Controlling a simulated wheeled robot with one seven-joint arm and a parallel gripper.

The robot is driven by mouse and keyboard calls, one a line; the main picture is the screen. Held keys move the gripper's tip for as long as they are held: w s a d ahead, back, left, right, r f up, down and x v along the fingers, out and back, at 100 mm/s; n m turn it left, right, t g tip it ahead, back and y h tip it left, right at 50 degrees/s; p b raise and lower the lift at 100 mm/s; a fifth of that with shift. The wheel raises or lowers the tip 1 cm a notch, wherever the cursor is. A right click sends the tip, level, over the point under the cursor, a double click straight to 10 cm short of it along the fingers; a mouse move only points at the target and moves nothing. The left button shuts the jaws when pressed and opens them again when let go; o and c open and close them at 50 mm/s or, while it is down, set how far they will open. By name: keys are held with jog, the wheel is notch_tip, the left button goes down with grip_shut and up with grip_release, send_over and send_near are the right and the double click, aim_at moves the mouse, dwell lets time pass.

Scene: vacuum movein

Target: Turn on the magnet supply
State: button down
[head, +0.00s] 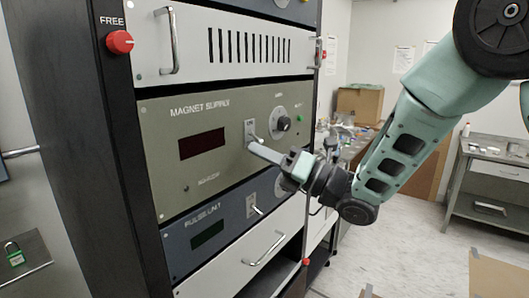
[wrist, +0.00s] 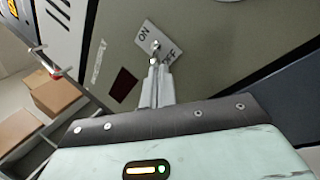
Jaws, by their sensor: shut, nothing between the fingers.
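The magnet supply (head: 215,185) is an olive panel in the rack, with its name printed at the top and a dark red display (head: 201,144) showing no lit digits. Its toggle switch (head: 251,131) sits right of the display on a light plate. In the wrist view the toggle (wrist: 155,47) stands on a plate marked ON and OFF. I cannot tell which way its lever leans. My gripper (head: 257,151) is shut and empty, its fingertips just below the toggle in the head view. In the wrist view the fingertips (wrist: 154,70) are right at the lever; contact is unclear.
A round knob (head: 283,123) is right of the toggle. Below is the pulse unit (head: 208,235) with its own switch (head: 254,206). A drawer handle (head: 264,248) and an upper handle (head: 167,40) stick out. A red FREE knob (head: 120,42) is at upper left.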

aim_at(242, 142)
jog(key=shift+s+d+r+m+g+h, duration=0.15)
jog(key=shift+r+m+g+h, duration=0.1)
jog(key=shift+h, duration=0.25)
jog(key=shift+s+d+r+m+g+h, duration=0.15)
jog(key=shift+r+g+h, duration=0.1)
jog(key=shift+h, duration=0.25)
jog(key=shift+w, duration=0.1)
jog(key=shift+r+h, duration=0.4)
jog(key=shift+h, duration=0.3)
jog(key=shift+d+r+m+g+h+p, duration=0.15)
jog(key=shift+r+m+g+h+p, duration=0.35)
jog(key=shift+h+p, duration=0.6)
jog(key=shift+r+g+h+p, duration=0.35)
jog(key=shift+g+h+p, duration=0.15)
jog(key=shift+p, duration=0.2)
jog(key=shift+f, duration=0.1)
